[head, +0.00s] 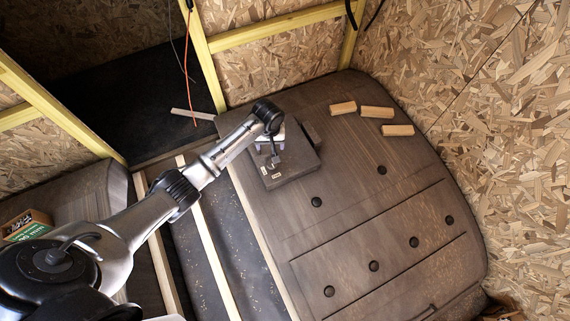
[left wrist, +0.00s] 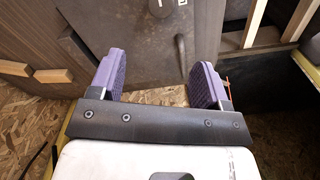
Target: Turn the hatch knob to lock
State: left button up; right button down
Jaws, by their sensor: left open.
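The hatch (head: 291,166) is a dark brown square panel raised on the wheel arch, with small pale labels near its lower left edge. Its dark knob (head: 273,161) looks like a short lever standing out from the panel. In the left wrist view the knob (left wrist: 182,50) hangs in front of the hatch panel (left wrist: 140,40), right of centre between the fingers. My left gripper (head: 269,145) is over the hatch, close to the knob. Its purple fingers (left wrist: 157,78) are wide apart and empty. My right gripper is not in view.
Several wooden blocks (head: 377,112) lie on the wheel arch (head: 350,185), right of the hatch. Black round knobs or caps dot its surface. Chipboard walls (head: 510,130) and yellow studs (head: 205,60) enclose the space. An orange cord (head: 186,60) hangs behind my left arm.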

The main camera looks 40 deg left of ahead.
aim_at(272, 163)
pick_arm(q)
jog(key=f+n, duration=0.1)
jog(key=f, duration=0.3)
jog(key=f+n+b, duration=0.1)
jog(key=f+n, duration=0.1)
jog(key=f, duration=0.3)
jog(key=f+n, duration=0.1)
jog(key=f, duration=0.3)
jog(key=shift+s+d+f+n+b, duration=0.1)
jog(key=shift+s+f+n+b, duration=0.1)
jog(key=shift+f+n+b, duration=0.15)
jog(key=shift+c, duration=0.5)
jog(key=c, duration=0.8)
